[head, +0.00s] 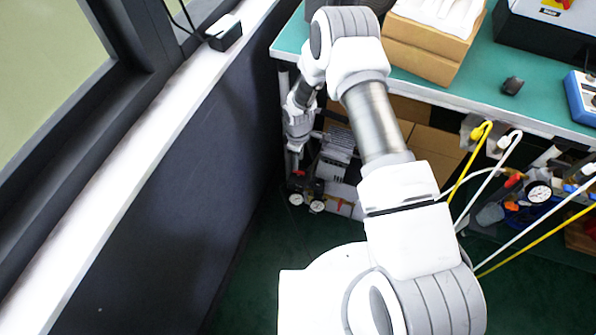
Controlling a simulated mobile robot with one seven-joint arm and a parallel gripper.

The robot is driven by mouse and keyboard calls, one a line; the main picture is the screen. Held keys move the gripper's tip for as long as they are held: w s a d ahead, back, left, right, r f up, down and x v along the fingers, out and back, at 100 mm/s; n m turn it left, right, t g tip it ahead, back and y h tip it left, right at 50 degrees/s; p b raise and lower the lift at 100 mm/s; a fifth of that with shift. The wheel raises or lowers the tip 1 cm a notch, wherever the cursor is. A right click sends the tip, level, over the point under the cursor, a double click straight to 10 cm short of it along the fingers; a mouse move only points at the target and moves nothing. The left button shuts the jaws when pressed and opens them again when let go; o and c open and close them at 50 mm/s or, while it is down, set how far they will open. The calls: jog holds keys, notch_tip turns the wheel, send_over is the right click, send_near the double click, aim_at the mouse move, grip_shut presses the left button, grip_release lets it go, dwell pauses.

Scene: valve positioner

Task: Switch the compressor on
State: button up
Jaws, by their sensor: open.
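The compressor (334,165) is a grey and white unit on the floor under the left end of the green-topped bench. Round gauges (317,206) and dark fittings with a touch of red sit at its lower front. My arm reaches over and down past the bench's left corner. My gripper (294,158) points downward just left of the compressor, above the gauges, and is small and partly lost against the dark background. It is open, and I see nothing held in it. I cannot make out the compressor's switch or whether the gripper touches anything.
The bench (455,95) carries a cardboard box (425,50), a black mouse-like object (511,86) and a blue device (582,97). Yellow and white hoses (487,172) hang at right near another gauge (538,192). A dark wall and window sill (150,150) bound the left. Green floor lies between.

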aim_at(298, 173)
notch_tip(298, 173, down, 7)
jog(key=shift+r+b, duration=0.1)
jog(key=shift+b, duration=0.6)
grip_shut()
